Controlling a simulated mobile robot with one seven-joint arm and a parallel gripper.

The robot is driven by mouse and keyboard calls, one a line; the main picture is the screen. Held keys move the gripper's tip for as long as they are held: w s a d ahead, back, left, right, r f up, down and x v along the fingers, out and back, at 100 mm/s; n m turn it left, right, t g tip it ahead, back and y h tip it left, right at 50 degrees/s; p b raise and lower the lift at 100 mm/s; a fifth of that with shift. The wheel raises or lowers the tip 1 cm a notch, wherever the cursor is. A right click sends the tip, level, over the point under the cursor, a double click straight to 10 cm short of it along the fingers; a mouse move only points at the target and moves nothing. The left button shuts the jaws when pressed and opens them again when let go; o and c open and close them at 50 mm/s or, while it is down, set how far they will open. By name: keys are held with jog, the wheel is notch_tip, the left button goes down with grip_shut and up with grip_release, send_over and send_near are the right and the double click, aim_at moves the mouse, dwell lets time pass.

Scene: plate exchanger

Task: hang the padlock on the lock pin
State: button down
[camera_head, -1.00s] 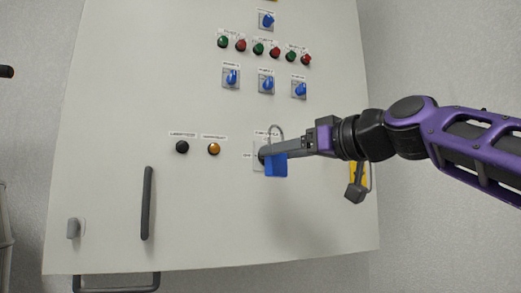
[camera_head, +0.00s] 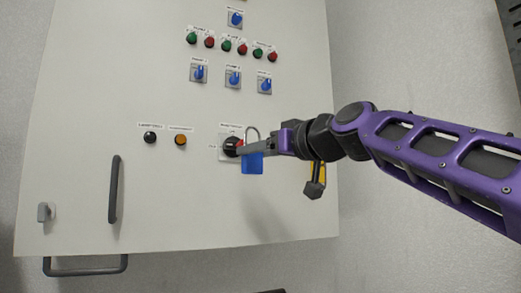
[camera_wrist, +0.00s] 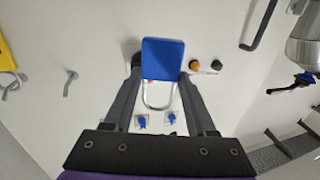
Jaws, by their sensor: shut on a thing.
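The padlock (camera_head: 252,163) has a blue body and a silver shackle that points up in the head view. My gripper (camera_head: 245,150) is shut on its blue body. In the wrist view the padlock (camera_wrist: 162,59) sits between the two dark fingers, its shackle toward the palm. The padlock overlaps the right side of a black and red rotary switch (camera_head: 231,146) on the cabinet. I cannot tell whether it touches the switch. The lock pin is not clearly visible; the shackle does not visibly hang on anything.
The pale cabinet (camera_head: 85,190) has a dark vertical handle (camera_head: 114,190), a black button (camera_head: 150,137) and an orange button (camera_head: 181,140). Blue switches and red and green buttons are above. Grey pegs (camera_wrist: 70,83) show at left in the wrist view, near a yellow thing (camera_wrist: 9,54).

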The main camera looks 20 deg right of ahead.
jog(key=shift+w+f+p, duration=0.2)
jog(key=shift+w+p, duration=0.15)
jog(key=shift+w, duration=0.9)
jog(key=shift+w+f+p, duration=0.15)
jog(key=shift+w+p, duration=0.2)
jog(key=shift+w, duration=0.85)
jog(key=shift+w+f+p, duration=0.2)
jog(key=shift+w+p, duration=0.15)
jog(key=shift+w, duration=0.9)
jog(key=shift+c, duration=0.6)
grip_release()
jog(key=b+v, duration=0.1)
jog(key=v, duration=1.6)
jog(key=shift+s, duration=0.2)
jog(key=shift+f, duration=0.15)
